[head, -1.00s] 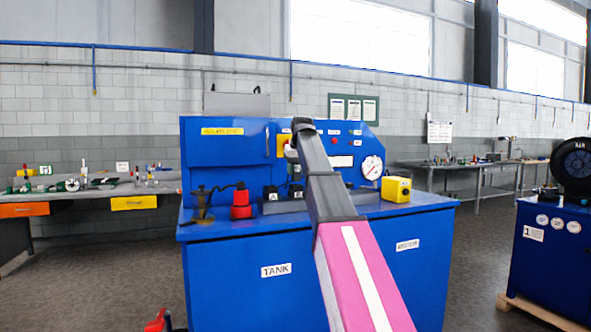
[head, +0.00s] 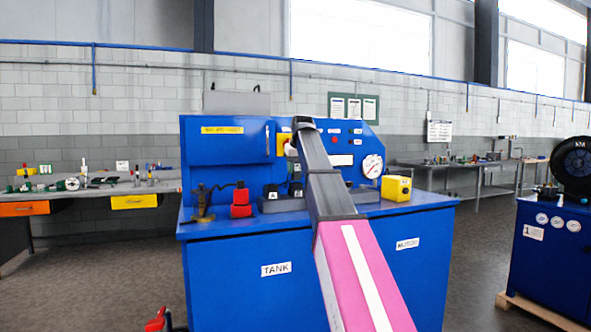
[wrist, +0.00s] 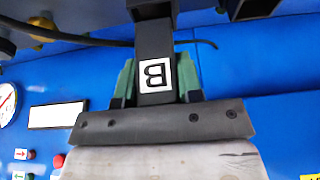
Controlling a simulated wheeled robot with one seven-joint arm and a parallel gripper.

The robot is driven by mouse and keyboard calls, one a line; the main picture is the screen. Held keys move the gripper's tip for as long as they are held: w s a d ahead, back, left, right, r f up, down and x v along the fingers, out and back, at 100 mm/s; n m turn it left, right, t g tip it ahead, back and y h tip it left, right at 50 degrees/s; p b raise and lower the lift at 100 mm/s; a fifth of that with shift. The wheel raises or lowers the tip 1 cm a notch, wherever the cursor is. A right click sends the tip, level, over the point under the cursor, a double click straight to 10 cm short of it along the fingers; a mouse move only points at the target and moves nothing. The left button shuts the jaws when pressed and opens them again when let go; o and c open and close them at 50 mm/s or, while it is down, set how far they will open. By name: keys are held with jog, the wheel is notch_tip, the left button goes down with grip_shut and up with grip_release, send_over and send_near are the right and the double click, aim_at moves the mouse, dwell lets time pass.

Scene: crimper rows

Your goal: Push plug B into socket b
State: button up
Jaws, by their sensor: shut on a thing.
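Plug B (wrist: 156,45) is a dark block with a white label bearing a B, upside down in the wrist view. My gripper (wrist: 156,85) is shut on it, with a green-padded finger on each side. In the head view, plug B (head: 296,188) appears as a small black block beside the plug marked A (head: 270,192), low over the long grey block (head: 290,204) on the blue bench. Socket b is not readable, and my arm covers part of the grey block. I cannot tell whether the plug's end is inside a socket.
A red fitting (head: 241,204) and a brass fitting (head: 203,205) stand left of the grey block. A yellow box (head: 396,189) stands to the right. The blue panel with its gauge (head: 372,166) rises behind. A black cable (wrist: 90,40) crosses beside the plug.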

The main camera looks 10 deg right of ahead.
aim_at(296, 176)
jog(key=shift+f, duration=1.6)
jog(key=o, duration=1.1)
jog(key=v, duration=1)
jog(key=shift+s+r, duration=0.1)
jog(key=shift+r, duration=0.3)
